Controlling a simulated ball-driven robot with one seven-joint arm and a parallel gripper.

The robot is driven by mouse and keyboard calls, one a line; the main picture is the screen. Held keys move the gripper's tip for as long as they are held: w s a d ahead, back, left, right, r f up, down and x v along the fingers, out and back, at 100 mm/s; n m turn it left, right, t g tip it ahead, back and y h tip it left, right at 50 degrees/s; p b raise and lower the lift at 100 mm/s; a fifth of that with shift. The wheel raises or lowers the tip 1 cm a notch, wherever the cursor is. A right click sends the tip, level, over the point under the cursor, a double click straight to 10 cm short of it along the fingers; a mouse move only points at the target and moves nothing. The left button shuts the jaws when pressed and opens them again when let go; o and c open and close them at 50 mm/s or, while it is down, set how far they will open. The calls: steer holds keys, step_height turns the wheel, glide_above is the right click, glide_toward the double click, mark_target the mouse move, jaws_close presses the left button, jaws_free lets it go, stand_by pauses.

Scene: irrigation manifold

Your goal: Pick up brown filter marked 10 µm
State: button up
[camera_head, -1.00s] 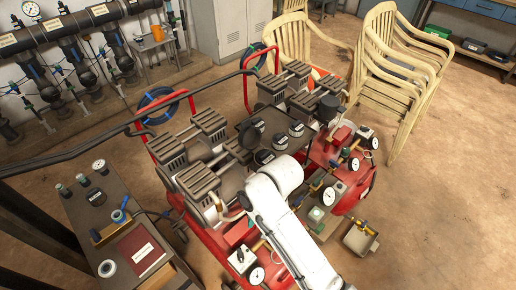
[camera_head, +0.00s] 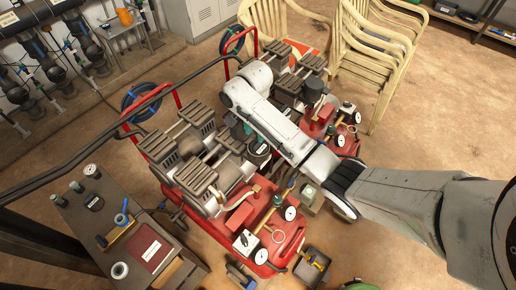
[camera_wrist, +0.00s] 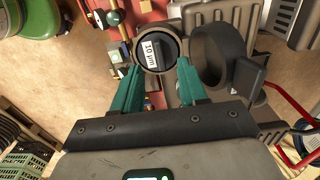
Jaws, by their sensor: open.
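The filter marked 10 µm (camera_wrist: 154,46) is a dark, round cap with a white label, near the top middle of the wrist view. My gripper (camera_wrist: 159,68) is open, and its two teal fingers point toward the filter. The filter lies just past the gap between the fingertips, and I see no grip on it. I cannot tell the exact depth between them.
A dark, open round cup (camera_wrist: 209,57) stands close beside the right finger. Red machines (camera_head: 240,222) with grey finned blocks and gauges fill the middle. A dark table (camera_head: 110,215) is at left. Stacked chairs (camera_head: 365,55) stand behind. Floor at right is clear.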

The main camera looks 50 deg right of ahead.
mark_target(255, 146)
steer(key=shift+s+a+f+p, duration=0.1)
steer(key=shift+f+p, duration=0.15)
steer(key=shift+f, duration=1.2)
steer(key=shift+a+f+p, duration=0.1)
steer(key=shift+f+p, duration=0.15)
steer(key=shift+f, duration=1.2)
jaws_close()
